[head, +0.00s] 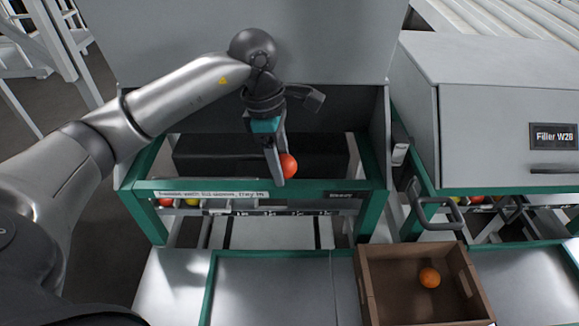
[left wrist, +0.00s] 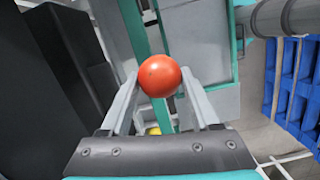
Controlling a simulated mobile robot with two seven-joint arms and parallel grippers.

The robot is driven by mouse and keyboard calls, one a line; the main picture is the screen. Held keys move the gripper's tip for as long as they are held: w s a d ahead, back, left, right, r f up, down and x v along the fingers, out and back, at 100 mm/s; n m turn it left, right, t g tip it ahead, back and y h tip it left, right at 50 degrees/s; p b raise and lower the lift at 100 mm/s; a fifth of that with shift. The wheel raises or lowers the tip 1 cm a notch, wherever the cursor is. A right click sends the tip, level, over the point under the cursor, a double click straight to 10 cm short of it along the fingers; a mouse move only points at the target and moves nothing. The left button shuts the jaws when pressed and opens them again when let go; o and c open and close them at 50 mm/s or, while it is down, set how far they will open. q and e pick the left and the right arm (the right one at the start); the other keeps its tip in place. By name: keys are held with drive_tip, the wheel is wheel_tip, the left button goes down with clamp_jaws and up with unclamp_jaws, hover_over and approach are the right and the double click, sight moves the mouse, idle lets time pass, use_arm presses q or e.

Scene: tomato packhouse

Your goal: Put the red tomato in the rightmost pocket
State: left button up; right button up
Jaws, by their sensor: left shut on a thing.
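My left gripper (head: 278,168) is shut on the red tomato (head: 289,166), holding it above the green front rail (head: 250,186) of the machine. In the left wrist view the tomato (left wrist: 160,75) sits between the fingertips (left wrist: 160,90). Below the rail is a row of pockets (head: 270,211), mostly hidden by it. A red tomato (head: 165,202) and a yellow one (head: 192,202) show at the row's left end. I cannot see clearly into the rightmost pocket. My right gripper is not in view.
A brown crate (head: 370,292) with an orange tomato (head: 429,277) stands at the front right. A second machine marked Filler W28 (head: 510,110) stands to the right, with a metal handle (head: 432,210) near its corner. The green-edged grey table (head: 270,285) in front is clear.

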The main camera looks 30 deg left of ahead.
use_arm(q)
drive_tip(key=w+a+r+n+t+y+p, duration=0.1)
drive_tip(key=a+n+p, duration=0.2)
drive_tip(key=a+n, duration=0.55)
drive_tip(key=w+a+r+n+y+p, duration=0.15)
drive_tip(key=a+n, duration=0.35)
drive_tip(key=n, duration=0.6)
drive_tip(key=shift+n, duration=0.25)
wheel_tip(320, 180, down, 18)
drive_tip(key=b, duration=1.2)
drive_tip(key=shift+s, duration=0.1)
drive_tip(key=shift+s+d+r+y, duration=0.1)
drive_tip(key=shift+s+d+y, duration=0.1)
drive_tip(key=shift+y, duration=0.05)
drive_tip(key=o, duration=1)
